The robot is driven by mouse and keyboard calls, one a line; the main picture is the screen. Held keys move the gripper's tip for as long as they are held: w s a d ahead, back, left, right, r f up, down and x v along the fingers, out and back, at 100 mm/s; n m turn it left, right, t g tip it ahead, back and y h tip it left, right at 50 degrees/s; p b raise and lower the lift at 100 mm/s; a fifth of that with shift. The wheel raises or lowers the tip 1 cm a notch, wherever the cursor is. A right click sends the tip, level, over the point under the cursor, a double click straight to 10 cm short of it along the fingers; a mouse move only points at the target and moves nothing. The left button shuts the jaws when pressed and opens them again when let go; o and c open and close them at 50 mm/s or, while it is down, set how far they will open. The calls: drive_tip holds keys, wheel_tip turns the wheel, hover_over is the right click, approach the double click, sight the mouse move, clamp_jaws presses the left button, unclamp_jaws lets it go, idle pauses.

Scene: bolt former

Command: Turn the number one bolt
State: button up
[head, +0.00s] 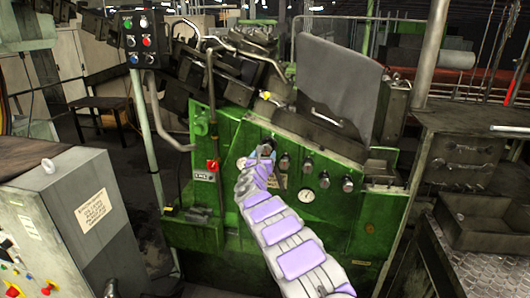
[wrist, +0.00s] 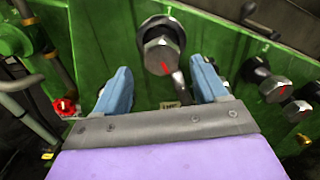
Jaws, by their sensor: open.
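The bolt at the left end of the row (wrist: 162,55) has a large silver hex head with a red mark, on the green machine front. In the head view my gripper (head: 265,151) is at the left end of the bolt row, partly covering that bolt.
A red knob (wrist: 64,107) is at the left. A round gauge (head: 306,195) is below the row. A control cabinet (head: 75,215) stands at the front left.

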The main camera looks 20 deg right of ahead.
sight(266, 153)
drive_tip(key=x, duration=0.3)
drive_tip(key=shift+s+d+p, duration=0.15)
drive_tip(key=shift+s+p, duration=0.05)
drive_tip(key=shift+p, duration=0.15)
drive_tip(key=shift+w+p, duration=0.3)
drive_tip(key=shift+w, duration=0.3)
drive_tip(key=shift+d, duration=0.3)
drive_tip(key=shift+d+f, duration=0.1)
drive_tip(key=shift+d, duration=0.1)
drive_tip(key=shift+c, duration=1.3)
drive_tip(key=shift+w+a, duration=0.1)
drive_tip(key=shift+a, duration=0.15)
drive_tip(key=c, duration=0.7)
